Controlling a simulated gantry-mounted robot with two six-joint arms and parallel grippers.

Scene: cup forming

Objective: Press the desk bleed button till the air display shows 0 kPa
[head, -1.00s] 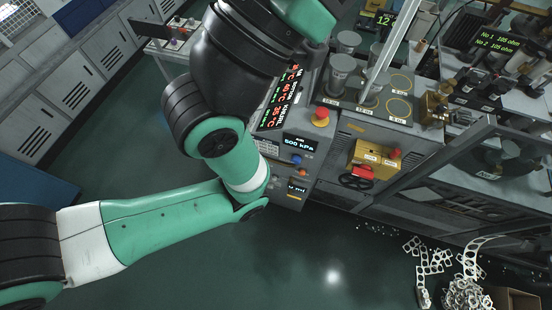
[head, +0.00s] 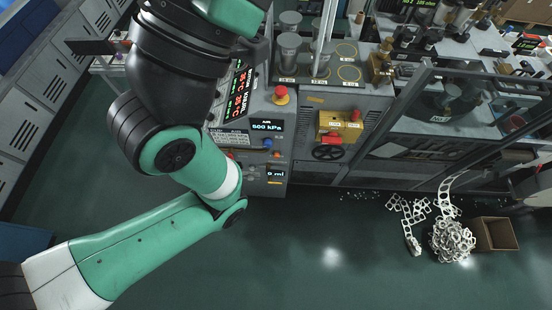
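The air display (head: 267,127) on the grey control panel reads what looks like 500 kPa. Just below it are a small blue button (head: 267,143) and an orange button (head: 275,155). Their labels are too small to read, so I cannot tell which is the bleed button. A green and black arm (head: 150,225) of mine comes in from the lower left and bends up in front of the panel's left side. It hides part of the panel. Neither gripper shows in the head view, and nothing is seen touching the buttons.
A red emergency knob (head: 281,95) stands above the air display. A yellow block with a red part (head: 340,126) and a black handwheel (head: 328,153) are to the right. Metal scrap (head: 452,243) and a cardboard box (head: 495,234) lie on the floor. The floor below the panel is clear.

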